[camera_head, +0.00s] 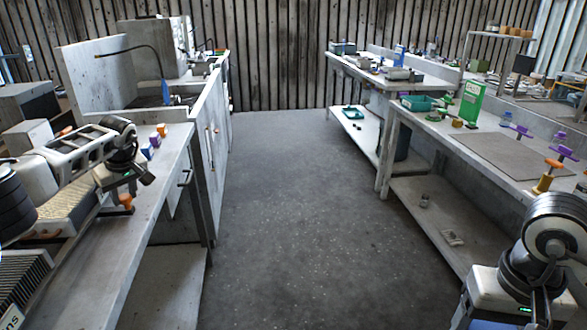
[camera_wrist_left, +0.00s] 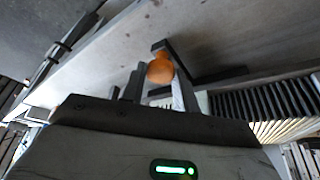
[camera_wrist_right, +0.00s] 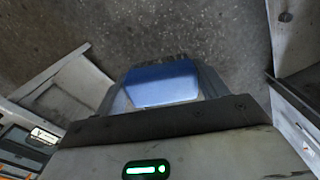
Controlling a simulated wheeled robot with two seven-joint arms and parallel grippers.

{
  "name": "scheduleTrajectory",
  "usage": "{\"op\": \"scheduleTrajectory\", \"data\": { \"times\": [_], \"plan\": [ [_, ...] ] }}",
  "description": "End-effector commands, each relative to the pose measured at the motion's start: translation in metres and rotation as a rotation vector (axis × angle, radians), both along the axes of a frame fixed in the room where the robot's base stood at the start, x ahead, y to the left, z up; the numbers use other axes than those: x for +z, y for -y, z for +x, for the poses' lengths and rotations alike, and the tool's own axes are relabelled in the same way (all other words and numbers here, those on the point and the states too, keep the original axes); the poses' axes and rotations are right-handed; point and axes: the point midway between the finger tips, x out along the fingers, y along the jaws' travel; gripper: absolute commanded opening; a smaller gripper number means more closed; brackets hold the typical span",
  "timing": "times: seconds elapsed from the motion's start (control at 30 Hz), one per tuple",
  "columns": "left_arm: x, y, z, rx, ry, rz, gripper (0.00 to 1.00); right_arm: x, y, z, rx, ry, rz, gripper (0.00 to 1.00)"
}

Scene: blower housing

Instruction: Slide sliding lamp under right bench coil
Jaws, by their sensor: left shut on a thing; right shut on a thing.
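My left gripper (camera_head: 131,187) is over the left bench, pointing down. It is shut on an orange knob-like thing (camera_wrist_left: 160,69), which also shows in the head view (camera_head: 126,203). My right gripper (camera_wrist_right: 163,92) is shut on a smooth blue block-like thing (camera_wrist_right: 165,80), held above the grey floor. The right fingertips do not show in the head view, where my arm is at the lower right. I cannot tell for sure which thing is the sliding lamp or the bench coil. A black gooseneck-shaped thing (camera_head: 140,48) stands at the back left.
Several small purple and orange things (camera_head: 154,139) stand on the left bench (camera_head: 150,220). The floor aisle (camera_head: 270,220) between is clear.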

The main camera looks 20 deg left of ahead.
Motion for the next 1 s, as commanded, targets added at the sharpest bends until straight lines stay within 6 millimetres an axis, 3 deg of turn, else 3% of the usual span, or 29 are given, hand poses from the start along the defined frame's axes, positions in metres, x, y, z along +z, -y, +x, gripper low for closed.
{"op": "scheduleTrajectory", "data": {
  "times": [0.23, 0.27, 0.3, 0.33, 0.67, 0.87, 1.0],
  "plan": [
    [0.005, -0.001, 0.004, -0.003, 0.018, 0.005, 0.00, 0.000, 0.000, 0.000, 0.000, 0.000, 0.000, 0.48],
    [0.005, -0.001, 0.004, -0.003, 0.019, 0.005, 0.39, 0.000, 0.000, 0.000, 0.000, 0.000, 0.000, 0.48],
    [0.005, -0.001, 0.004, -0.003, 0.019, 0.005, 0.50, 0.000, 0.000, 0.000, 0.000, 0.000, 0.000, 0.48],
    [0.004, -0.001, 0.004, -0.003, 0.018, 0.004, 0.51, 0.000, 0.000, 0.000, 0.000, 0.000, 0.000, 0.48],
    [0.006, 0.001, 0.002, -0.003, 0.012, 0.002, 0.51, 0.000, 0.000, 0.000, 0.000, 0.000, 0.000, 0.48],
    [0.032, 0.010, -0.002, -0.004, 0.016, 0.003, 0.51, 0.000, 0.000, 0.000, 0.000, 0.000, 0.000, 0.48],
    [0.061, 0.021, -0.006, -0.005, 0.019, 0.003, 0.51, -0.002, 0.000, 0.000, 0.000, 0.000, 0.000, 0.48]
  ]
}}
